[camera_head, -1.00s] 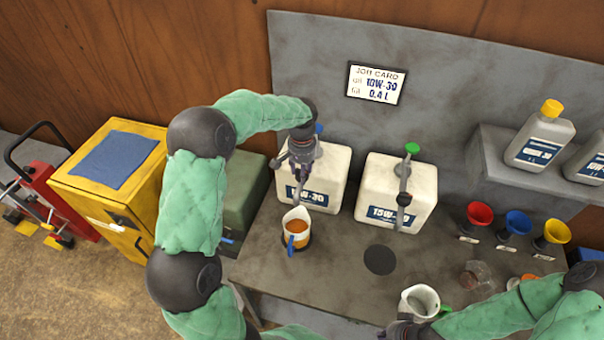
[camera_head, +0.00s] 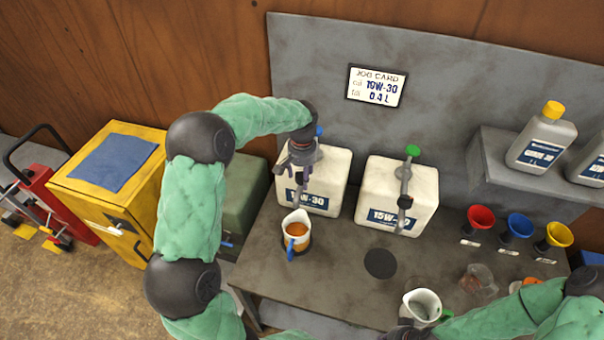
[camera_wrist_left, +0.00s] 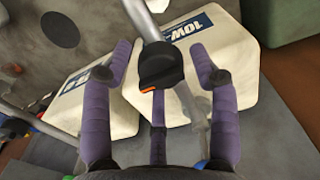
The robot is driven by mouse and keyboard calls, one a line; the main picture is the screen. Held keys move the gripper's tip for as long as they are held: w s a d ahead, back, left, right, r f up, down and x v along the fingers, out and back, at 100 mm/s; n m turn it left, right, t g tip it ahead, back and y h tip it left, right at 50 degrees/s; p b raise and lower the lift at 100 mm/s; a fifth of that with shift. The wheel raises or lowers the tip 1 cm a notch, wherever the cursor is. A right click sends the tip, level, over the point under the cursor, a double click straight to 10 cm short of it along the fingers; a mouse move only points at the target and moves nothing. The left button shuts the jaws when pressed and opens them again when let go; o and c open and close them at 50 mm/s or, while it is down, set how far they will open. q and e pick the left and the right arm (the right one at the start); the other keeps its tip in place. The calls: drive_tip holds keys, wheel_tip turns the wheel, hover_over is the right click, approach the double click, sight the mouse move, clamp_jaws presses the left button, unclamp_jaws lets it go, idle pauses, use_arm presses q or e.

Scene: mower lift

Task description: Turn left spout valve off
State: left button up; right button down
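The left container (camera_head: 333,180) is a white jerrycan labelled with a partly hidden "10W-30". Its metal spout carries a black valve knob (camera_wrist_left: 160,66) with an orange mark. My left gripper (camera_wrist_left: 162,72) has its purple fingers apart on either side of the knob, with visible gaps. In the head view the left gripper (camera_head: 303,180) covers most of the spout. A jug (camera_head: 297,224) with amber oil stands below it on the bench. My right gripper (camera_head: 405,328) is beside an empty-looking pale jug (camera_head: 422,304); its fingers are too hidden to read.
A second white container (camera_head: 385,197) with a green-topped spout stands to the right. Red (camera_head: 481,216), blue (camera_head: 518,225) and yellow (camera_head: 558,234) funnels stand farther right. A job card (camera_head: 376,86) hangs behind. The bench (camera_head: 335,275) has free room in front.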

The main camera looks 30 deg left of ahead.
sight(302, 173)
use_arm(q)
drive_tip(key=shift+r, duration=0.1)
wheel_tip(302, 173, up, 12)
idle(0.7)
idle(0.5)
